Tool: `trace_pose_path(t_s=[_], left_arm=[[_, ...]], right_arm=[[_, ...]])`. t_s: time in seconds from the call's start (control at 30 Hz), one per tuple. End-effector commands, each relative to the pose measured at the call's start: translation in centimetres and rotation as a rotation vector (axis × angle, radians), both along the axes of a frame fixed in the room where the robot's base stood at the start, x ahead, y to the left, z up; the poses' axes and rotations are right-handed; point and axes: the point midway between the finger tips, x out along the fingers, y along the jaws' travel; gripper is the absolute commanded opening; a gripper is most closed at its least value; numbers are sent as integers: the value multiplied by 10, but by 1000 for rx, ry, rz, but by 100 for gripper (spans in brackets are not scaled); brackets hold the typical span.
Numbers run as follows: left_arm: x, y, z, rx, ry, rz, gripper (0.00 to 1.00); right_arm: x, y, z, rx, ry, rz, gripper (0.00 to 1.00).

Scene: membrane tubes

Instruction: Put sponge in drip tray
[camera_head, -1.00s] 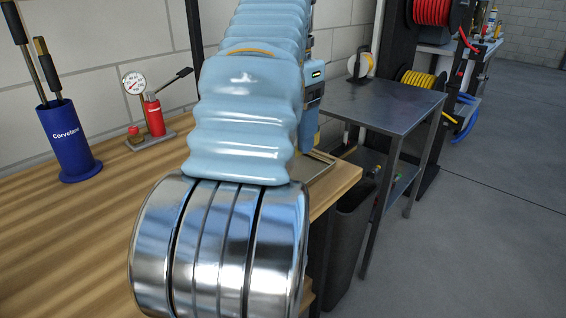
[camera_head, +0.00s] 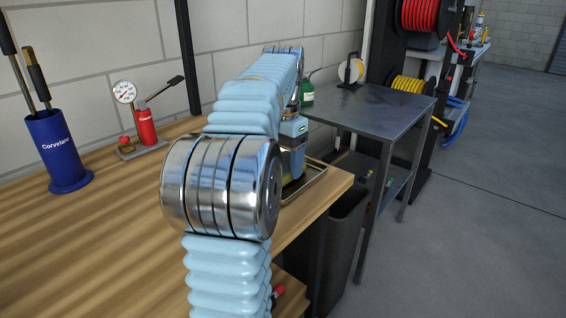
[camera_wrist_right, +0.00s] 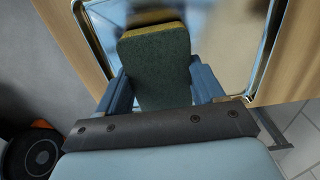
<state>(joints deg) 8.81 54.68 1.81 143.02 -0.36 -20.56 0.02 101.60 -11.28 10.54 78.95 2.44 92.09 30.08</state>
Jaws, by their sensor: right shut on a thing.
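The sponge (camera_wrist_right: 155,62), green with a yellow layer along its far edge, is in the right wrist view. My right gripper (camera_wrist_right: 160,82) is shut on it, with one blue finger on each side. The sponge is over the shiny metal drip tray (camera_wrist_right: 273,45); I cannot tell whether it touches the tray floor. In the head view the drip tray (camera_head: 313,184) sits at the right end of the wooden bench. My right arm hides much of it, and the sponge is not clearly seen there. My left gripper is not in view.
A blue tool holder (camera_head: 60,150) and a red hand pump with a gauge (camera_head: 146,127) stand on the wooden bench (camera_head: 110,240). A green bottle (camera_head: 307,92) is behind my arm. A metal side table (camera_head: 370,105) and a dark bin (camera_head: 342,240) stand to the right.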

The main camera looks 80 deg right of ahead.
Motion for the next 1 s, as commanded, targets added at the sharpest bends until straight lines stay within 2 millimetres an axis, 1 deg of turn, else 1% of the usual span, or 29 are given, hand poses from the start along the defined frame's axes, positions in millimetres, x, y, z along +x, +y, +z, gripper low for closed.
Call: trace_pose_path(t_s=[0.03, 0.27, 0.37, 0.4, 0.53, 0.57, 0.83, 0.93, 1.0], left_arm=[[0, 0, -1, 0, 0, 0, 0], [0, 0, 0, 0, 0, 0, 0], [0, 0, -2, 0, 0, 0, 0], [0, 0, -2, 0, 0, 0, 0], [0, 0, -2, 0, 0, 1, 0], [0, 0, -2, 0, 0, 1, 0], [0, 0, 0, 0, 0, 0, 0], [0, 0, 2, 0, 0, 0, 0], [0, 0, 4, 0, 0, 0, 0]], right_arm=[[0, 0, -3, -1, 0, 0, 43], [0, 0, -3, -2, 0, 1, 43], [0, 0, -6, -1, 0, 1, 43], [0, 0, -6, -1, 0, 1, 70], [0, 0, -5, -1, 1, 0, 90], [0, 0, -5, -1, 1, 0, 93], [0, 0, -4, -1, 0, 0, 93], [0, 0, 5, -1, 0, 1, 93], [0, -1, 17, -3, -1, 1, 93]])
